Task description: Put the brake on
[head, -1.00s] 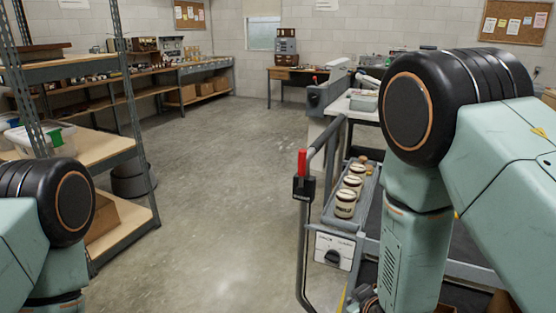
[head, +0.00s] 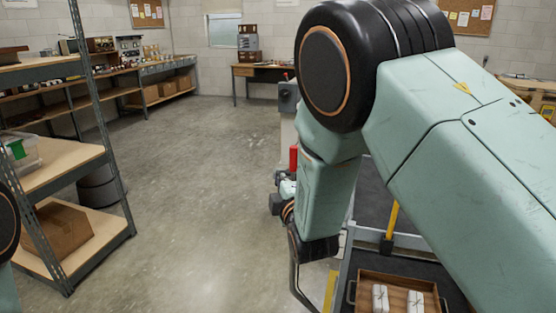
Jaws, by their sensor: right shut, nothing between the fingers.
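The brake lever (head: 293,158) is a red upright grip on the cart's push handle. Its lower part is hidden by my right arm and gripper. The cart (head: 335,290) stands at the right, mostly covered by my right arm. My right gripper (head: 276,204) is shut and empty, just below the red grip in the picture. I cannot tell whether it touches the lever or handle. My left gripper is out of view.
A wooden tray (head: 366,291) with white boxes lies on the cart's lower front. A shelf rack (head: 100,150) with a cardboard box (head: 62,230) stands at the left. The concrete floor (head: 190,200) between is clear. A desk (head: 255,72) stands at the back.

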